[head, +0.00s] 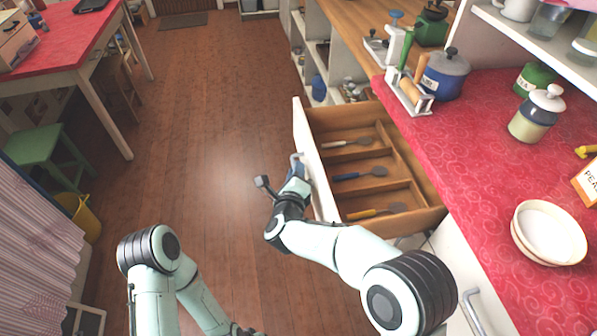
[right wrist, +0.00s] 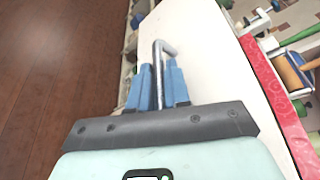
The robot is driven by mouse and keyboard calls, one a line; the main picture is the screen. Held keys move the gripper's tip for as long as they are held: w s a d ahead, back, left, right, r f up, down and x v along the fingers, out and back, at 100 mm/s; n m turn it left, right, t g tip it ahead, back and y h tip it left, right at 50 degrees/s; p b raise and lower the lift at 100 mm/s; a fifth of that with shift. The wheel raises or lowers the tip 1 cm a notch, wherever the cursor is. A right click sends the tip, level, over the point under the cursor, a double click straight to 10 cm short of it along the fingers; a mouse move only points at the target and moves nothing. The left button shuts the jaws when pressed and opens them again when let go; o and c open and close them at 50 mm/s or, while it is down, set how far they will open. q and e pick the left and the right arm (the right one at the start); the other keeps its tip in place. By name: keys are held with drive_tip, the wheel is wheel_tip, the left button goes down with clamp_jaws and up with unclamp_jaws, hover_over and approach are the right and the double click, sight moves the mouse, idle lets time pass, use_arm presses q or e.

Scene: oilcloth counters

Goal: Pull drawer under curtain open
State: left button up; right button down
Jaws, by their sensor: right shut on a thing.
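The drawer (head: 318,164) stands pulled out from under the red counter in the head view. It has a white front and wooden dividers, with several utensils lying in its compartments. My right gripper (head: 298,172) is at the outer side of the drawer front. In the right wrist view its blue fingers (right wrist: 157,88) are shut on the metal drawer handle (right wrist: 158,60), which stands up between them against the white front (right wrist: 200,60). My left arm shows at the bottom of the head view, but its gripper cannot be made out. A pink striped curtain (head: 35,240) hangs at the lower left.
The red counter (head: 450,140) on the right holds a blue pot (head: 445,75), a lidded jar (head: 537,115) and stacked white bowls (head: 548,232). A green stool (head: 45,147) and yellow bucket (head: 80,215) stand at the left. The wooden floor (head: 200,110) between is clear.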

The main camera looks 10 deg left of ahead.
drive_tip(key=c, duration=1.4)
unclamp_jaws()
drive_tip(key=shift+c, duration=0.2)
drive_tip(key=v, duration=1.3)
drive_tip(key=shift+s, duration=0.2)
drive_tip(key=shift+a, duration=0.1)
